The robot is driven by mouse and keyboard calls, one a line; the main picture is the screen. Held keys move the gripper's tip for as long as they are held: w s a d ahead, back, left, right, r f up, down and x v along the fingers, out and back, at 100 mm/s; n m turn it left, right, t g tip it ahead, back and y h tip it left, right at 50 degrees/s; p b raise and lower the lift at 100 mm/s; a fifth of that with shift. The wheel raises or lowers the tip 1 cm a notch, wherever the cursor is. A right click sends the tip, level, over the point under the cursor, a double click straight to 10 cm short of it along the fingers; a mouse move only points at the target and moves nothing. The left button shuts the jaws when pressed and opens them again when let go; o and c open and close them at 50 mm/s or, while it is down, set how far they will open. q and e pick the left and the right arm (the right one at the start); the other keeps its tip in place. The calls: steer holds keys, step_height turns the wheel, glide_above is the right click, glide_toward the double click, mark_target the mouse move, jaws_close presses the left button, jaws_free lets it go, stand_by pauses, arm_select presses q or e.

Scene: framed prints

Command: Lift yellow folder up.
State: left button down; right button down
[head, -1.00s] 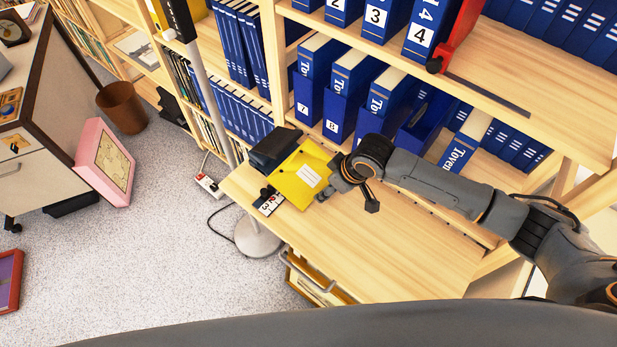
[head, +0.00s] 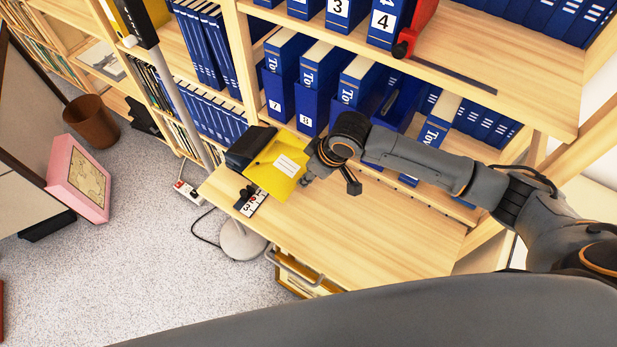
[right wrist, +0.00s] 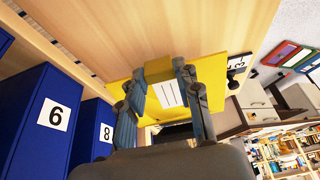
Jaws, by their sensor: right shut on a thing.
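The yellow folder (head: 275,168) is at the left end of the wooden desk top (head: 350,240). It looks slightly tilted; how far it is clear of the desk is hard to tell. My right gripper (head: 308,172) is shut on its right edge. In the right wrist view, the yellow folder (right wrist: 215,72) with its white lined label lies between the fingers of my right gripper (right wrist: 170,72). My left gripper is not in view.
A black object (head: 248,146) sits beside the folder at the back left. A strip with numbers (head: 254,203) lies at the desk's left edge. Blue numbered binders (head: 312,95) stand on shelves behind. A lamp pole (head: 185,95) rises at the left. The desk's right part is clear.

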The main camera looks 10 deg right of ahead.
steer(key=s+d+b, duration=0.1)
steer(key=s+d, duration=0.7)
steer(key=s+d+b, duration=0.1)
steer(key=s+d, duration=0.3)
steer(key=shift+s+d+r+b, duration=0.25)
steer(key=shift+s+d+b, duration=0.05)
steer(key=shift+s+b, duration=0.05)
steer(key=shift+r, duration=0.1)
steer(key=shift+r+p, duration=2.9)
steer(key=shift+p, duration=1.1)
